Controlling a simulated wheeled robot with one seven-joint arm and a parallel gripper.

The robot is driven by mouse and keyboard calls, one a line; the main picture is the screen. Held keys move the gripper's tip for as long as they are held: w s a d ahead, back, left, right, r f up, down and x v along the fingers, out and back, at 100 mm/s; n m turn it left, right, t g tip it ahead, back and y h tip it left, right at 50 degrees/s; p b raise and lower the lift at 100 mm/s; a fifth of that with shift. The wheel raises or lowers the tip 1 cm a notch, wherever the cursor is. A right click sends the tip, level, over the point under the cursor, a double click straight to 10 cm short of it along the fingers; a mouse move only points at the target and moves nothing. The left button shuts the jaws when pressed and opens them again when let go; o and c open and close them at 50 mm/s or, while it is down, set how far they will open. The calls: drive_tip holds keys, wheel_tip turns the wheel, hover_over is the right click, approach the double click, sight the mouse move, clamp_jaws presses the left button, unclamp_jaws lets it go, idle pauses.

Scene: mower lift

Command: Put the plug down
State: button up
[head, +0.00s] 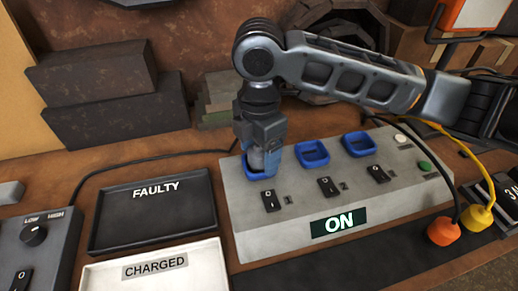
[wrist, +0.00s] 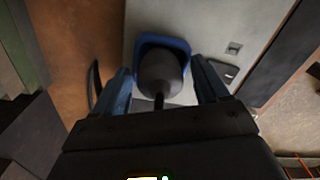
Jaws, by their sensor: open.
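A grey, rounded plug (wrist: 162,72) with a dark stem stands at the left blue-rimmed socket (wrist: 180,43) of the grey panel. Whether it is fully seated is hidden. My gripper (head: 263,160) is over this socket, pointing down; in the wrist view its fingers (wrist: 164,85) are open, one on each side of the plug. In the head view the plug (head: 257,159) shows only partly between the blue fingers. I cannot see clearly whether either finger touches it.
The panel (head: 240,215) has two other blue-rimmed sockets (head: 312,153), empty, several switches and a lit ON sign (head: 338,223). A FAULTY tray (head: 150,225) and a CHARGED tray (head: 195,275) lie left, empty. Orange (head: 443,231) and yellow (head: 478,216) connectors are at right.

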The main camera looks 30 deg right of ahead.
sight(259, 149)
wheel_tip(259, 149, up, 12)
drive_tip(key=shift+r, duration=0.25)
idle(0.6)
